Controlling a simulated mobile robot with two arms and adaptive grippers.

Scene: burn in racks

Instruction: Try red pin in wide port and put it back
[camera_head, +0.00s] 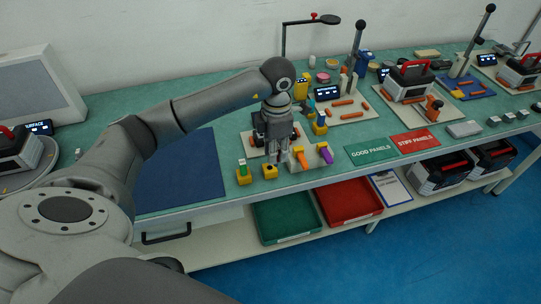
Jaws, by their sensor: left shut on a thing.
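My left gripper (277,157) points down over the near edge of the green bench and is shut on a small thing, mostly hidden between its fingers. No red pin shows clearly elsewhere on the bench, so I take it for the red pin. Just below the fingertips stands a yellow block (269,172) with a dark spot on top; I cannot tell whether the held thing touches it. Left of it is a yellow block (243,178) with a green pin (242,165). To the right, a pale board (306,165) bears an orange pin (300,157) and a purple pin (325,153). My right gripper is not in view.
A dark blue mat (185,175) lies left of the gripper. Green (370,152) and red (415,142) panel signs lie to the right. More yellow blocks (320,127) stand behind the gripper. Green (285,218) and red (348,200) trays sit on the lower shelf.

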